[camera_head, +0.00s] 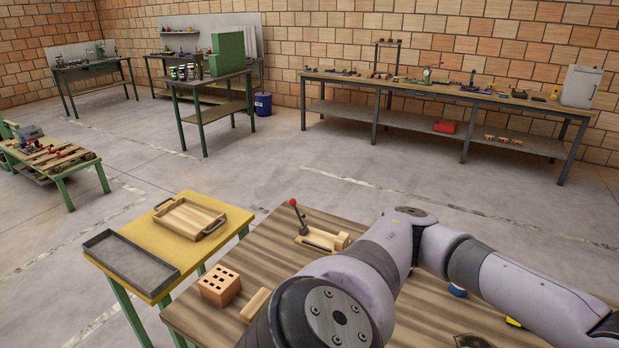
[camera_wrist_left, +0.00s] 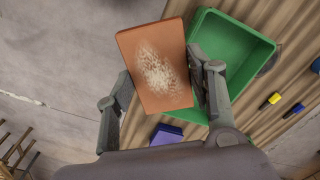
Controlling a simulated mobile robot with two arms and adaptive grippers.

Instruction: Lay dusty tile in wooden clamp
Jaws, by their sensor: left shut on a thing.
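The dusty tile (camera_wrist_left: 157,68), a terracotta slab with a pale patch of dust on its face, is in the left wrist view. My left gripper (camera_wrist_left: 162,88) is shut on it, one finger at each side edge. The wooden clamp (camera_head: 320,238), a pale wooden fixture with a red-knobbed lever, stands on the striped wooden table (camera_head: 262,250) in the head view. The clamp is empty as far as I can see. Neither the tile nor a gripper shows in the head view, where my arm fills the lower right.
A green bin (camera_wrist_left: 230,52) lies below and beside the held tile. A purple object (camera_wrist_left: 167,133) and a yellow marker (camera_wrist_left: 271,100) are nearby. A holed brick (camera_head: 220,286) sits left of the clamp. A yellow side table (camera_head: 175,243) holds a wooden tray (camera_head: 190,218) and a metal tray (camera_head: 130,262).

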